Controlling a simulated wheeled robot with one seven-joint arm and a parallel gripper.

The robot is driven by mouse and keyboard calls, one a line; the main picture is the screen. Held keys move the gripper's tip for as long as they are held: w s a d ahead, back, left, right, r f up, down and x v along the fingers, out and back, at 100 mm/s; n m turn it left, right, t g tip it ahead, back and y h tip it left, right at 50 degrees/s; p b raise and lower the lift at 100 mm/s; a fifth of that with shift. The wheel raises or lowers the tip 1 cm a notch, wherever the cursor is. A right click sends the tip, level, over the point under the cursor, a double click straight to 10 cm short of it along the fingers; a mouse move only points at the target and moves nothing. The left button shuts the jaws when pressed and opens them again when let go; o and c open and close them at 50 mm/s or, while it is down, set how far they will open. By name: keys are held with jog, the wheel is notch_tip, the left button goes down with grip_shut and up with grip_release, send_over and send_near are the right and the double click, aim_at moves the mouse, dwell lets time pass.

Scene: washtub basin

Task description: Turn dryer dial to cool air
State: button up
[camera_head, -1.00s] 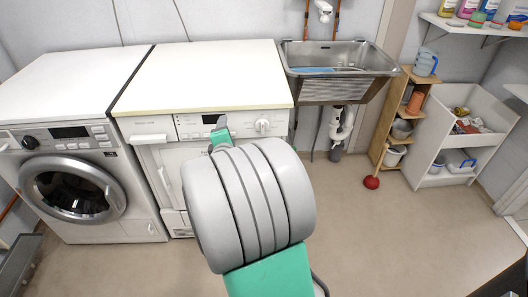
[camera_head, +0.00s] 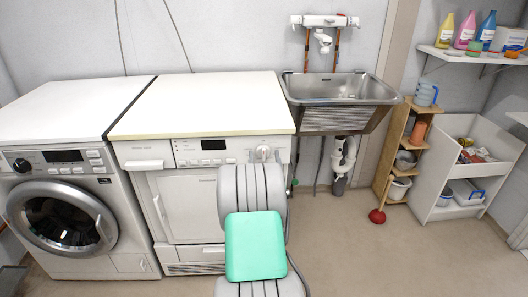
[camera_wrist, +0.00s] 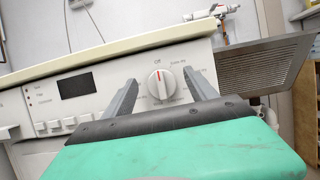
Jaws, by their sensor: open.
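The dryer (camera_head: 195,190) is the white machine in the middle of the head view. Its dial (camera_head: 263,152) is a round white knob at the right end of the front panel. In the wrist view the dial (camera_wrist: 162,86) shows a red pointer mark near the top, by the "Off" label; the other labels are too small to read surely. My gripper (camera_wrist: 159,80) is open, with one grey finger on each side of the dial in the picture. I see no contact with it.
The washing machine (camera_head: 62,205) stands left of the dryer. A metal sink (camera_head: 340,88) is on the right, close to the dial. The dryer's display (camera_wrist: 76,86) and buttons lie left of the dial. A wooden shelf (camera_head: 398,150) and open floor are further right.

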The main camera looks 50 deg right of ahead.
jog(key=shift+w+d+r, duration=0.15)
jog(key=shift+w+d, duration=0.15)
jog(key=shift+d, duration=0.05)
jog(key=shift+c, duration=0.3)
jog(key=c, duration=1.3)
jog(key=shift+f+m+b, duration=0.2)
jog(key=shift+m+b, duration=0.2)
jog(key=shift+b, duration=0.4)
